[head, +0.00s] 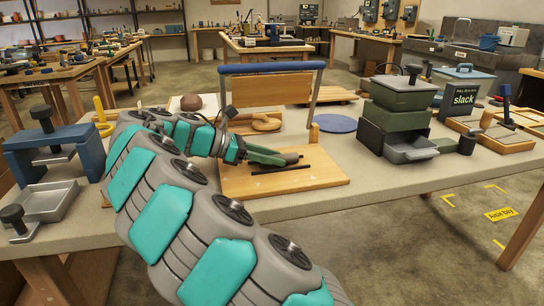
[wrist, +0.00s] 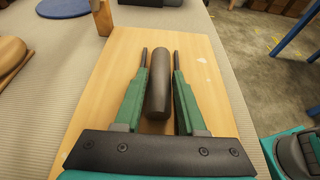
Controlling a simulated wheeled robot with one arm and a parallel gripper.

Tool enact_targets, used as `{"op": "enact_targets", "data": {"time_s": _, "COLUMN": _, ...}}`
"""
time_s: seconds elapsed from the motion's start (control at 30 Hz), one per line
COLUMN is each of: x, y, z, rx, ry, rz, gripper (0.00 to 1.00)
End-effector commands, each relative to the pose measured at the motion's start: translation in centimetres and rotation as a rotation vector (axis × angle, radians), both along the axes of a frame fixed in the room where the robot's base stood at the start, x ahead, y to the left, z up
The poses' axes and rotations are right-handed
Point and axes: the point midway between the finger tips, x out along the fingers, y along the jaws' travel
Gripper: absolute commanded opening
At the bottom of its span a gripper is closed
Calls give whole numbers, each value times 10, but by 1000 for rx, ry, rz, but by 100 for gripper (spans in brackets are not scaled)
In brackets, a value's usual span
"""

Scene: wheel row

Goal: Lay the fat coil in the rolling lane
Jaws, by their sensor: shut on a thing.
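A thick dark grey roll, which looks like the fat coil (wrist: 158,88), lies lengthwise between the green fingers of my gripper (wrist: 163,72) in the wrist view. My gripper is shut on it, low over the pale wooden board (wrist: 115,70). In the head view the board (head: 325,178) is at the table's front middle. Two thin dark parallel strips, which look like the rolling lane's rails, show past the fingertips, one at the left (wrist: 144,56) and one at the right (wrist: 177,60). The coil is between them. I cannot tell whether it touches the board.
A frame with a blue top bar (head: 270,68) stands over the board's back. A tan coiled piece (head: 266,123) lies behind. A blue disc (head: 336,123) and green-grey stacked boxes (head: 397,110) are to the right. A blue press (head: 50,147) is at left.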

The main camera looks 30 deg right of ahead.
Motion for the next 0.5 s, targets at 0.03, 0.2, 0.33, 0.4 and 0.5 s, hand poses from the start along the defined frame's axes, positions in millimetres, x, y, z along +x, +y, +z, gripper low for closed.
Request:
{"op": "enact_targets", "data": {"time_s": 0.03, "x": 0, "y": 0, "z": 0, "rx": 0, "ry": 0, "rz": 0, "gripper": 0}}
{"op": "enact_targets", "data": {"time_s": 0.2, "x": 0, "y": 0, "z": -1, "rx": 0, "ry": -1, "rz": 0, "gripper": 0}}
{"op": "enact_targets", "data": {"time_s": 0.33, "x": 0, "y": 0, "z": -1, "rx": 0, "ry": 0, "rz": 0, "gripper": 44}}
{"op": "enact_targets", "data": {"time_s": 0.4, "x": 0, "y": 0, "z": -1, "rx": 0, "ry": 0, "rz": 0, "gripper": 52}}
{"op": "enact_targets", "data": {"time_s": 0.5, "x": 0, "y": 0, "z": -1, "rx": 0, "ry": 0, "rz": 0, "gripper": 63}}
